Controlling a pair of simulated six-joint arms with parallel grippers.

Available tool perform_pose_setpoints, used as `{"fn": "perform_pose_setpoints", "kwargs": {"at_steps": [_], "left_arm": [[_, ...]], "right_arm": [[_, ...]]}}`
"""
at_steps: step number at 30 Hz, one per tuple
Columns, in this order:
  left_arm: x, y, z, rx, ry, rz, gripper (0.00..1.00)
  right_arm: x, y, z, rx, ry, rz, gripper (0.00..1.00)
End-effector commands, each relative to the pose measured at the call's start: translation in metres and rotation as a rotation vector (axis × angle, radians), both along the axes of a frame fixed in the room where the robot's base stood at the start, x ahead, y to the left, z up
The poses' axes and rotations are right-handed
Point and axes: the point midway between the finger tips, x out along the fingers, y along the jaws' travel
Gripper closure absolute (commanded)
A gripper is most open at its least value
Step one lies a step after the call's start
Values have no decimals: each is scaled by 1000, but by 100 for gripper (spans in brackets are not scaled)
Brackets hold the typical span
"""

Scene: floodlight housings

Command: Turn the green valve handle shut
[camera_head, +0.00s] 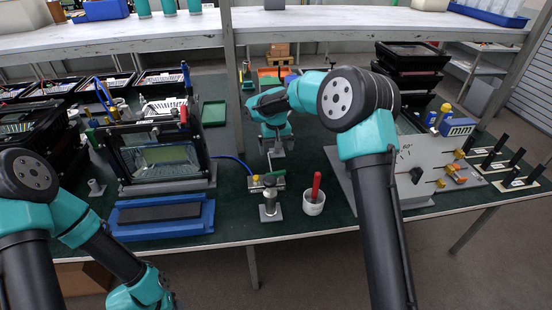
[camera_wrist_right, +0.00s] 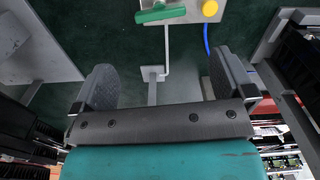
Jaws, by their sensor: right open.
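The green valve handle (camera_head: 281,172) sits on a small pale valve block (camera_head: 266,183) near the table's front edge. A yellow knob (camera_head: 256,178) is on the same block. In the right wrist view the green handle (camera_wrist_right: 165,14) lies at the top edge, beyond the fingers, with the yellow knob (camera_wrist_right: 209,8) to its right. My right gripper (camera_wrist_right: 163,75) is open, and the handle is not between its fingers. In the head view the right gripper (camera_head: 277,147) is small and hangs behind the block. My left gripper is out of the picture.
A dark-framed housing (camera_head: 160,157) stands left of the valve, with a blue hose (camera_head: 236,163) running toward the block. A blue tray (camera_head: 205,215) lies in front of it. A white cup (camera_head: 313,207) with a red-handled tool stands right of the valve. A grey panel (camera_head: 430,158) stands farther right.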

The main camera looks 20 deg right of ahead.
Motion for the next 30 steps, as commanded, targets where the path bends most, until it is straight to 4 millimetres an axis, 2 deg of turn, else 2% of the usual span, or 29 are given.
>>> {"fn": "perform_pose_setpoints", "kwargs": {"at_steps": [3, 9, 20, 26, 30], "left_arm": [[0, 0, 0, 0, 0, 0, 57], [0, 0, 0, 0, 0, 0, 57], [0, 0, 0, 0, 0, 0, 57], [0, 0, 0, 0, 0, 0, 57], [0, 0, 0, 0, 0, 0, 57]], "right_arm": [[0, 0, 24, 0, -3, 0, 0], [0, 0, 47, 0, -1, 0, 0], [0, 0, 53, 0, 0, 0, 0], [0, 3, 51, -12, 4, 50, 18], [0, 11, 48, -50, 19, 215, 32]]}}
